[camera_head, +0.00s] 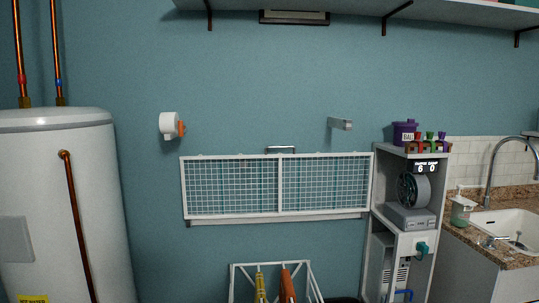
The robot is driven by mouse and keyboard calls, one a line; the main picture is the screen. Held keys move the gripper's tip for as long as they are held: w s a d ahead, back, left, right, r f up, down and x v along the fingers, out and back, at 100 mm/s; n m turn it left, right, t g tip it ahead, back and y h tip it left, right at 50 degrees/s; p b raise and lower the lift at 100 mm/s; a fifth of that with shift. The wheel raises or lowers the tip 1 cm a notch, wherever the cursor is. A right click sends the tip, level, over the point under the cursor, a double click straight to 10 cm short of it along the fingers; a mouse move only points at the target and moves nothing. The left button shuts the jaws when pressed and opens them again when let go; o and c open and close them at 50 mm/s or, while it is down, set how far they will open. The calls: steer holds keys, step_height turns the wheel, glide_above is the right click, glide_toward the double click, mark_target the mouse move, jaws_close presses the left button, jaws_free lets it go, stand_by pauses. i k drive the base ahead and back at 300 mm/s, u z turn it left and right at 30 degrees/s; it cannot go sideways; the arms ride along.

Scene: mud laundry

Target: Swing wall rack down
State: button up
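The wall rack (280,184) is a wide white frame in two panels with wire mesh, on the blue wall at the centre of the head view. Its face is turned toward me, and the wall shows through the mesh. A dark grey handle (281,149) stands at the middle of its top edge. A pale bar (280,219) runs along the wall just under its lower edge. I cannot tell how far the rack leans from the wall. My gripper is not in view, and nothing is seen touching the rack.
A white water heater (60,200) stands at left. A white wall fitting with an orange part (169,126) and a grey bracket (340,124) flank the rack's top. A narrow shelf unit (407,225) adjoins its right end. A folding white frame (272,266) stands below.

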mark_target(280, 156)
steer(key=u, duration=0.05)
steer(key=i, duration=2.1)
